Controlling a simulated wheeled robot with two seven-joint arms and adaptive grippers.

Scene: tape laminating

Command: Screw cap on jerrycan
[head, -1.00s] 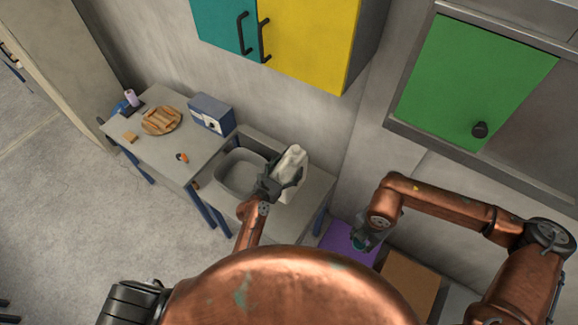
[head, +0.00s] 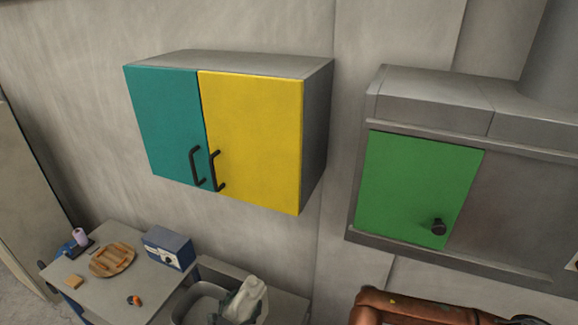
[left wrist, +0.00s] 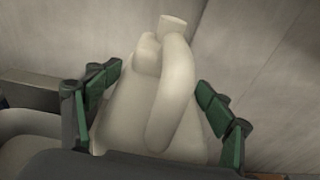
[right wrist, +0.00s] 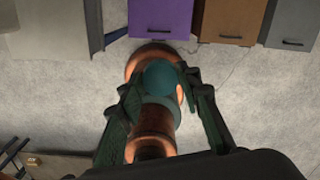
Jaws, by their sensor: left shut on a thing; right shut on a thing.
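The white jerrycan (head: 249,296) is by the sink at the lower edge of the head view, tilted, its base cut off or hidden. In the left wrist view its handle (left wrist: 172,105) and spout (left wrist: 172,22) face my camera, with no cap visible on the spout. My left gripper (left wrist: 157,92) has its green-padded fingers on both sides of the jerrycan, shut on it. The round teal cap (right wrist: 160,78) is between the fingertips of my right gripper (right wrist: 158,88), shut on it, well away from the jerrycan. My right gripper is outside the head view.
The sink basin (head: 190,302) is left of the jerrycan. A table (head: 90,290) holds a plate of food (head: 112,260) and a blue box (head: 168,248). Teal and yellow cabinets (head: 250,135) and a green-doored cupboard (head: 415,185) hang above. Purple (right wrist: 160,18) and brown drawers show in the right wrist view.

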